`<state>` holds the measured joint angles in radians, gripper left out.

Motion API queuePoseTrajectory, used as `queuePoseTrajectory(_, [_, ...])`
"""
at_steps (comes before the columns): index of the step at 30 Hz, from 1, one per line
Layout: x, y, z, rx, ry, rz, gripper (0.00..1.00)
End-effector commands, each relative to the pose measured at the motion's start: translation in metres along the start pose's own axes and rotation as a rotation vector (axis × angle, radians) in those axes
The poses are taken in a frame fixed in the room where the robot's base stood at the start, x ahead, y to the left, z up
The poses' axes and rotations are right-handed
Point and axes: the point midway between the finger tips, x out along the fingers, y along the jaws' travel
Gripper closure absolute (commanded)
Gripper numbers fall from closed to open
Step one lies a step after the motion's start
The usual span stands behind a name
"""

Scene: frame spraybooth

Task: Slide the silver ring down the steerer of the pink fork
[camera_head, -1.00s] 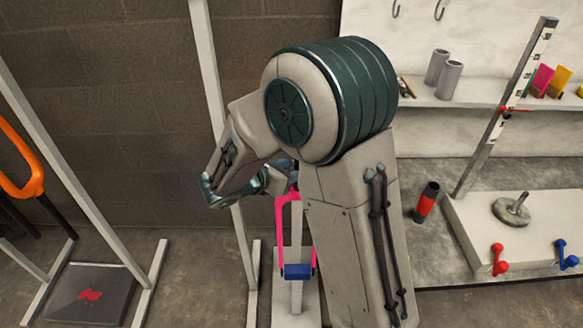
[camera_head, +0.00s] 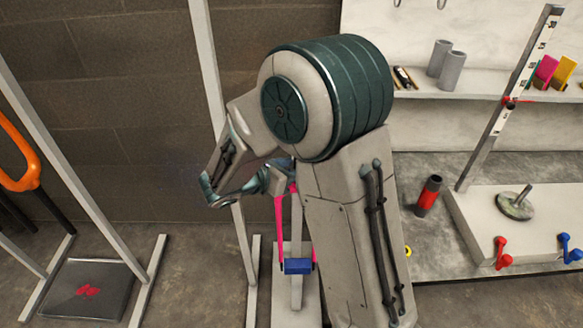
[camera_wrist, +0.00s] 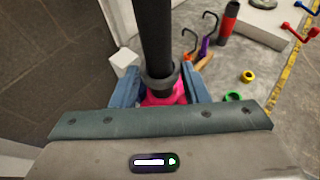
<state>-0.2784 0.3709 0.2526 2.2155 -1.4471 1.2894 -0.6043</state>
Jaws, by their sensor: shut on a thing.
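The pink fork (camera_head: 280,222) stands upright in a stand in the head view, with a blue block (camera_head: 298,266) across its lower legs. Its crown also shows as pink (camera_wrist: 166,97) in the wrist view. The dark steerer (camera_wrist: 153,35) rises from the crown. The silver ring (camera_wrist: 161,80) is around the steerer, low down, just above the pink crown; whether it touches the crown I cannot tell. My gripper (camera_wrist: 158,76) is shut on the ring, one blue-grey finger on each side. In the head view my arm hides the steerer and ring.
A white upright post (camera_head: 222,120) stands close beside my wrist. On the right are a low white bench plate with a metal disc (camera_head: 515,205) and a red-and-black cylinder (camera_head: 428,196). A yellow ring (camera_wrist: 248,76) and a green ring (camera_wrist: 233,97) lie on the floor or bench surface.

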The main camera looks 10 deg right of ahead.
Motion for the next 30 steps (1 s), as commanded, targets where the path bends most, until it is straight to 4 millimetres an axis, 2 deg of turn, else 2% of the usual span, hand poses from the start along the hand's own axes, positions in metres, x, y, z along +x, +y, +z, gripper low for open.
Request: queuePoseTrajectory(30, [0.0023,0.0002,-0.0065,0.0,0.0,0.0,0.8])
